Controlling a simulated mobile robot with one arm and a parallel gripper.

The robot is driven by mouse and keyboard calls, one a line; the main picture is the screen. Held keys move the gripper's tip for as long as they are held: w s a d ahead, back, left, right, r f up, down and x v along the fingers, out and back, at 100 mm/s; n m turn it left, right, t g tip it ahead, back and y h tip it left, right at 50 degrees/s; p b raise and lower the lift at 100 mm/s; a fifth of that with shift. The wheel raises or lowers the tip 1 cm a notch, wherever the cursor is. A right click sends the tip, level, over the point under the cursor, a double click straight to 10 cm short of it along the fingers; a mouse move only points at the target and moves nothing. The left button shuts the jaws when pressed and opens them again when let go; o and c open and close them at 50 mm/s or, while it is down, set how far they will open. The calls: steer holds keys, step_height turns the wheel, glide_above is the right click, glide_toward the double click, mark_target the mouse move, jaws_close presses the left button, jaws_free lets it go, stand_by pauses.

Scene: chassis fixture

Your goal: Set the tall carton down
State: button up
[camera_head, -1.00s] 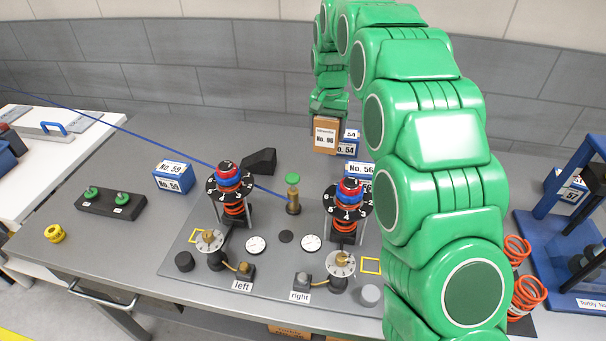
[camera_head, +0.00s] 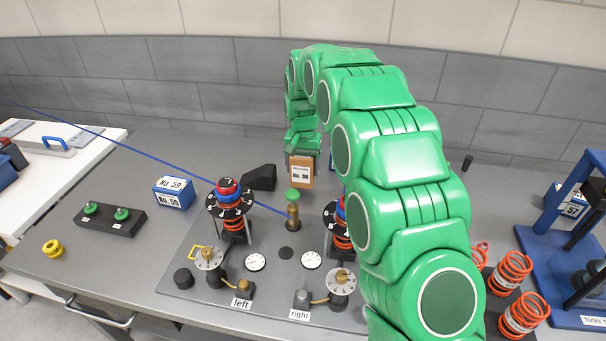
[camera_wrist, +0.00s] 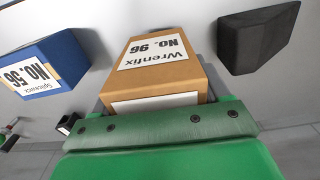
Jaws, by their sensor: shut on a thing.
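The tall carton (camera_head: 301,173) is brown with a white "No. 96" label. It stands about upright at the back of the grey bench, behind the green-topped brass post. My gripper (camera_head: 302,149) is above it and shut on it. In the wrist view the carton (camera_wrist: 160,73) sits right at my gripper (camera_wrist: 157,122), with its "Wrenfix No. 96" label showing. The fingers' contact is mostly hidden. I cannot tell whether its base touches the bench.
A black wedge block (camera_head: 262,177) lies left of the carton. In the wrist view a blue "No. 56" box (camera_wrist: 42,66) is on the other side. The brass post (camera_head: 293,212) and a dial stack (camera_head: 229,205) stand in front. Bare bench lies behind the wedge.

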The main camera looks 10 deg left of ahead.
mark_target(303, 174)
steer(key=shift+f, duration=1.6)
steer(key=o, duration=1.3)
steer(key=shift+f, duration=0.1)
step_height(303, 174, up, 11)
steer(key=shift+r, duration=0.65)
steer(key=shift+d, duration=0.1)
